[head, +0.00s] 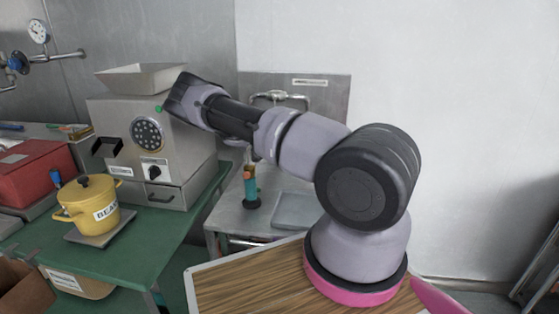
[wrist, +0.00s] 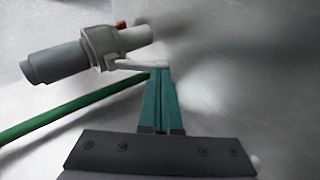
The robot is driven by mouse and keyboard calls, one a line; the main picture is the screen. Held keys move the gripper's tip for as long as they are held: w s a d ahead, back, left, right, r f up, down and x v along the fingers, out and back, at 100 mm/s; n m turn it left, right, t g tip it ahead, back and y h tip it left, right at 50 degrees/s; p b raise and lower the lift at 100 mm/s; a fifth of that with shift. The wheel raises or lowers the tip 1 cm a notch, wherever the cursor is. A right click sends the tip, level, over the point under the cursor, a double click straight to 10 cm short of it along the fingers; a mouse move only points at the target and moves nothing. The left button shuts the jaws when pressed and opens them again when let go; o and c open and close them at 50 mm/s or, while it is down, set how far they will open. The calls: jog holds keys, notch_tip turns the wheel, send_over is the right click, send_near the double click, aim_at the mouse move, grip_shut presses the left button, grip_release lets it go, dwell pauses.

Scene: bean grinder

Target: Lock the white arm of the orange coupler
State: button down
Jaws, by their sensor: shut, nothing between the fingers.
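In the wrist view, the coupler is a pale grey-white fitting (wrist: 100,47) at the upper left, with a small orange piece (wrist: 120,24) on top. A thicker dark grey section (wrist: 55,63) is on its left. Its thin white arm (wrist: 132,64) reaches right from the body, apparently lowered beside it. My gripper (wrist: 161,72) has green fingers, shut and empty. Their tips meet the white arm's outer end in the picture; I cannot tell whether they touch. In the head view I cannot make out the coupler or the fingers clearly.
A green edge (wrist: 75,110) runs diagonally at the left of the wrist view. In the head view, the grey grinder (head: 145,135) stands on the green table (head: 180,222) near my arm's far end. A yellow pot (head: 88,205) stands in front. A teal, orange-topped item (head: 250,187) stands on a metal table.

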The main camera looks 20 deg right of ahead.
jog(key=shift+s+d+f+n+g+h, duration=0.15)
jog(key=shift+f+g+h, duration=0.15)
jog(key=shift+f+h, duration=0.25)
jog(key=shift+s+d+f+n+g+h, duration=0.15)
jog(key=shift+f+g+h, duration=0.15)
jog(key=shift+f+h, duration=0.25)
jog(key=shift+s+d+f+n+g+h, duration=0.15)
jog(key=shift+d+f+g+h, duration=0.1)
jog(key=shift+h, duration=0.3)
jog(key=shift+s+d+f+n+g+h, duration=0.15)
jog(key=shift+f+g+h, duration=0.1)
jog(key=shift+h, duration=0.3)
jog(key=shift+d+f, duration=0.1)
jog(key=shift+d, duration=0.05)
jog(key=shift+s+d+f, duration=0.1)
jog(key=shift+f, duration=0.05)
